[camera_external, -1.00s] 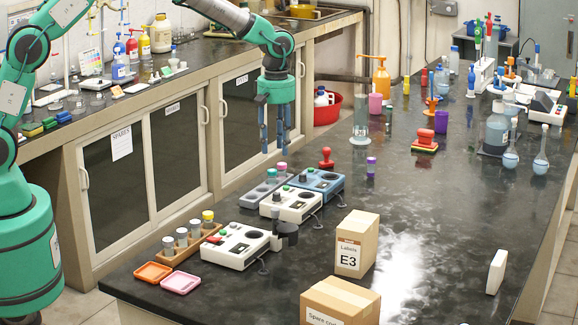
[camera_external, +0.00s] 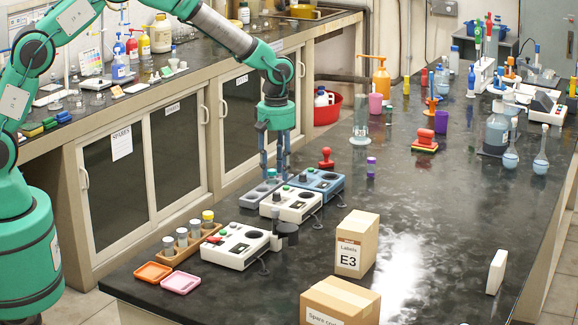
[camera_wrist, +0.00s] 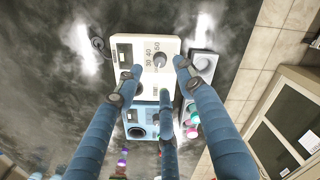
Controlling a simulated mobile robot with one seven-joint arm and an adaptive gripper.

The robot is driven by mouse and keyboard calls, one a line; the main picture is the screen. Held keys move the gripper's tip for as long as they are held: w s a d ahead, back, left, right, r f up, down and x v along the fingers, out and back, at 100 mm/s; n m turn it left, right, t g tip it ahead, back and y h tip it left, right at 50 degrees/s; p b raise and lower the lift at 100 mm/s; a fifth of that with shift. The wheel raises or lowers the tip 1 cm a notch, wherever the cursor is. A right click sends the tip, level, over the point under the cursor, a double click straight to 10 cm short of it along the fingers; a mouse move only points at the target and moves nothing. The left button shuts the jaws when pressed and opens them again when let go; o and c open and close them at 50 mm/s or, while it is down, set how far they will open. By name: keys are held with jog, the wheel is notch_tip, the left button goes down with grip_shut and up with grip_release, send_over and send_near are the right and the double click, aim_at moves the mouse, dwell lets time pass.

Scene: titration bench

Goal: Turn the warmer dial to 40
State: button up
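A white warmer box (camera_external: 291,205) sits in the middle of the row of devices at the bench's left edge. In the wrist view the white box (camera_wrist: 147,42) shows a grey dial (camera_wrist: 160,60) with numbers beside it, 40 among them. The dial's pointer setting is too small to read. My gripper (camera_external: 273,176) points down just behind the white box in the external view. Its blue fingers are spread apart, with nothing between them. In the wrist view my gripper (camera_wrist: 158,88) has its fingertips around the near end of the box, apart from the dial.
A blue device (camera_external: 320,180) stands close behind the white box, and a grey vial holder (camera_external: 255,195) close on its left. Another white device (camera_external: 236,247) and a brown vial rack (camera_external: 185,252) are in front. A labels box (camera_external: 357,243) stands to the right.

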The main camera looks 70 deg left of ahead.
aim_at(277, 193)
notch_tip(277, 193, down, 6)
jog(key=shift+f+b, duration=0.25)
jog(key=shift+b, duration=0.1)
jog(key=shift+c, duration=0.5)
grip_shut()
